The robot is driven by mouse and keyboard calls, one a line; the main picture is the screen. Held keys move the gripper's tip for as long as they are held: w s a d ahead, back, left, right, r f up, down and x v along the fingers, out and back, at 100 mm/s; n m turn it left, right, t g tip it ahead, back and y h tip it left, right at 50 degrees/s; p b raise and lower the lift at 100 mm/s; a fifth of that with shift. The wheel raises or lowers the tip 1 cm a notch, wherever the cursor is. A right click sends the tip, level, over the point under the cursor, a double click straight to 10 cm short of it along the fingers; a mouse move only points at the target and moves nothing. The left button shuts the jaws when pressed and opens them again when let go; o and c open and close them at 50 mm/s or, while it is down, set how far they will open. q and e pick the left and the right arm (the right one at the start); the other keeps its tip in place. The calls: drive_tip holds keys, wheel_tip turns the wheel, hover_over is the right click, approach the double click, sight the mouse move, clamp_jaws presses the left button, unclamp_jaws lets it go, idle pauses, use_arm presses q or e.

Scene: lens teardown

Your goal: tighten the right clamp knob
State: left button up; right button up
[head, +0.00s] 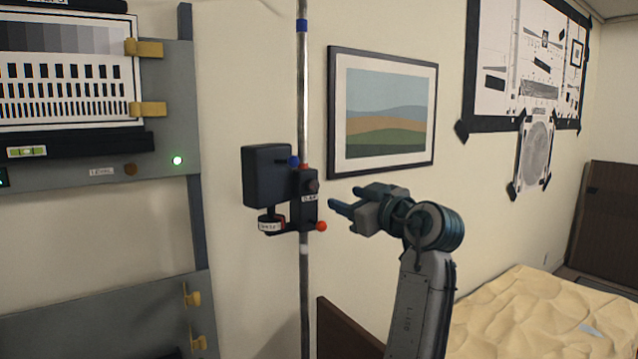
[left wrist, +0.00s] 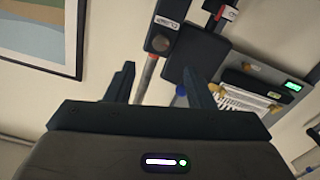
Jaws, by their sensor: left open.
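A black clamp (head: 304,200) holds a dark box-shaped unit (head: 267,174) on a vertical metal pole (head: 303,90). The clamp carries a dark round knob (head: 312,186) on its face, which also shows in the left wrist view (left wrist: 158,43). An orange-red ball knob (head: 321,226) sticks out at its lower right, and a blue knob (head: 293,161) is at its upper left. I cannot tell which is the right clamp knob. My left gripper (head: 346,198) is open and empty, just right of the clamp and apart from it. My right gripper is not in view.
A framed landscape picture (head: 385,135) hangs behind my arm. A grey panel with a test chart (head: 65,70) and yellow clips stands at left. A crumpled yellow cover (head: 540,315) lies at lower right. Open air separates gripper and clamp.

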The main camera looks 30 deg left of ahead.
sight(315, 186)
use_arm(q)
drive_tip(key=p+x, duration=0.1)
drive_tip(key=x, duration=0.2)
drive_tip(key=p+x, duration=0.2)
drive_tip(key=x, duration=0.1)
drive_tip(key=p+x, duration=0.1)
drive_tip(key=x, duration=0.2)
drive_tip(key=shift+a+r, duration=0.35)
drive_tip(key=shift+w+a+f+p, duration=0.2)
drive_tip(key=shift+w+a+p, duration=0.1)
drive_tip(key=shift+a, duration=0.25)
drive_tip(key=c, duration=1)
